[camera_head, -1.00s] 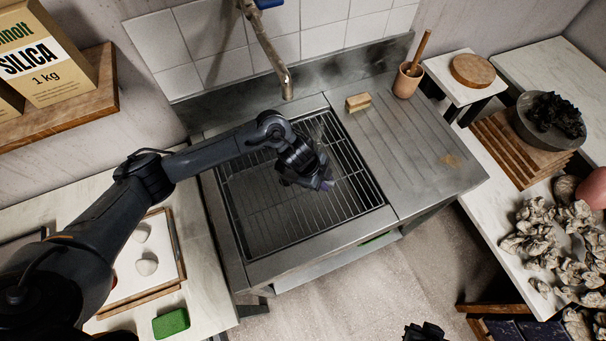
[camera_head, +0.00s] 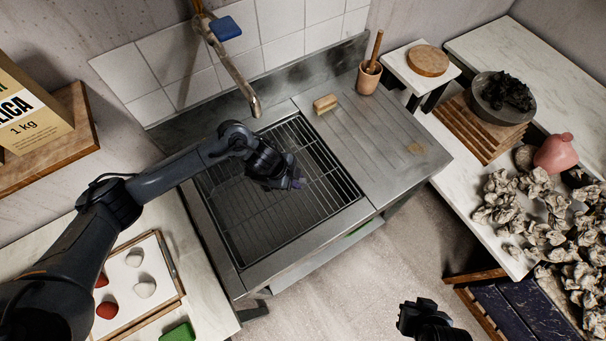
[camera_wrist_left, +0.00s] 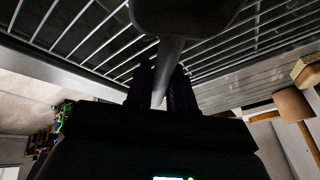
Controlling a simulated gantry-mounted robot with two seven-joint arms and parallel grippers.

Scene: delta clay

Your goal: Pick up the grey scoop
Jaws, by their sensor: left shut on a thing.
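The grey scoop (camera_wrist_left: 185,14) shows in the left wrist view, with its dark rounded head at the top and its handle running down between my fingers. My left gripper (camera_wrist_left: 170,90) is shut on this handle. In the head view, my left gripper (camera_head: 292,183) is over the sink's wire rack (camera_head: 325,180); the scoop is hardly visible there, mostly hidden by the gripper. Whether the scoop touches the rack is unclear. My right gripper (camera_head: 412,318) is at the bottom edge of the head view, and its fingers cannot be read.
A tap (camera_head: 240,75) hangs over the back of the sink. A wooden brush (camera_head: 325,104) and a terracotta cup (camera_head: 368,77) stand on the drainboard (camera_head: 385,135). A tray (camera_head: 173,268) with clay lumps is at left. Crumpled lumps crowd the right table.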

